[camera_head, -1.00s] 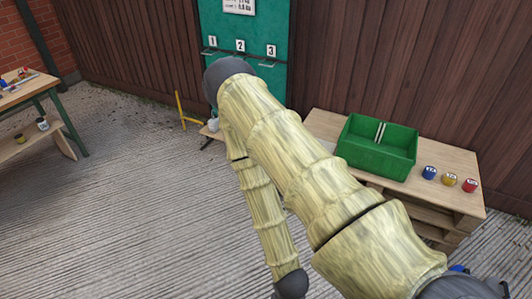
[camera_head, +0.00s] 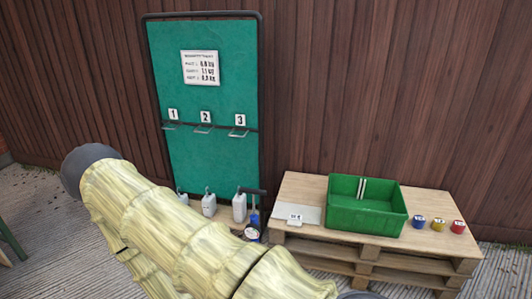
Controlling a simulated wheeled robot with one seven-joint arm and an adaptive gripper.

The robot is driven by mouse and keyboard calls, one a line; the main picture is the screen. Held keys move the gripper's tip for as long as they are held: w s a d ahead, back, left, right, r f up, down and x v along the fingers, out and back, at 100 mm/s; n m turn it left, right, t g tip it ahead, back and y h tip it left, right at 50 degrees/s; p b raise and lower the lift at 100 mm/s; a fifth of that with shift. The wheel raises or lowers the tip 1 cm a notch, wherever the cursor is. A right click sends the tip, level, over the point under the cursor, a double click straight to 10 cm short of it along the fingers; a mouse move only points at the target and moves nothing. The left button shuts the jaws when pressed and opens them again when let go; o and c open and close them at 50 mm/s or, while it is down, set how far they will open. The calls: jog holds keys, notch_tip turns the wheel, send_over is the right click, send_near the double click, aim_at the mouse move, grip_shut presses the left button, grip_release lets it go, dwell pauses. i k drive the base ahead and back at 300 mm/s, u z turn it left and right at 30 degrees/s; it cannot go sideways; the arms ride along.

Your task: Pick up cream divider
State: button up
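A thin cream divider (camera_head: 362,188) stands upright in the green crate (camera_head: 360,221), by its back wall and left of the middle. It shows as two narrow pale strips side by side; whether these are one piece or two I cannot tell. The crate sits on a wooden pallet table (camera_head: 300,188). My gripper is out of view; only my pale ribbed arm with a dark joint shows, in front at the lower left, apart from the crate in the picture.
Small blue (camera_head: 419,222), yellow (camera_head: 438,225) and red (camera_head: 458,227) tins stand right of the crate. A pale plate with a label (camera_head: 295,219) lies left of it. White canisters (camera_head: 239,208) and a blue pump (camera_head: 254,222) stand below the green numbered board (camera_head: 208,95).

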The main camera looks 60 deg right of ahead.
aim_at(295, 214)
jog(key=z, duration=0.25)
jog(key=i, duration=1.25)
jog(key=z, duration=1.4)
jog(key=i, duration=0.75)
jog(key=z, duration=0.8)
